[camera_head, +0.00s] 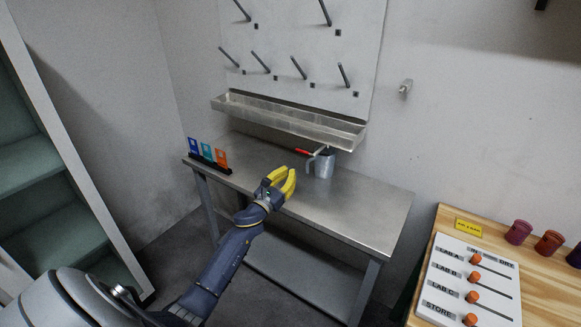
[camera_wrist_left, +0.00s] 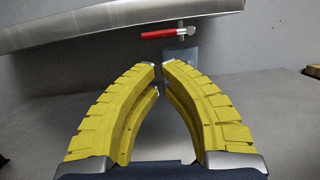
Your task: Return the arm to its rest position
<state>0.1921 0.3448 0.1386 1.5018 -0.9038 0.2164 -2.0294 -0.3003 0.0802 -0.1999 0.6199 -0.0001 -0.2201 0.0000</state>
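My left arm (camera_head: 225,262) reaches from the bottom left over the metal bench. Its yellow-fingered left gripper (camera_head: 290,170) is above the bench, left of a grey metal mug (camera_head: 323,166). In the left wrist view the gripper's fingertips (camera_wrist_left: 159,65) come almost together, with nothing seen between them. The mug (camera_wrist_left: 180,58) is beyond the tips there, partly hidden by them. A red-handled piece (camera_head: 306,151) is at the mug's top; it also shows in the left wrist view (camera_wrist_left: 160,34). My right gripper is not in view.
The metal bench (camera_head: 370,211) is bare at its right. Coloured cards (camera_head: 207,152) stand at its left end. A steel trough (camera_head: 290,119) and pegboard (camera_head: 300,50) are behind. A wooden table with a labelled panel (camera_head: 475,267) is at right, an open cabinet (camera_head: 45,190) at left.

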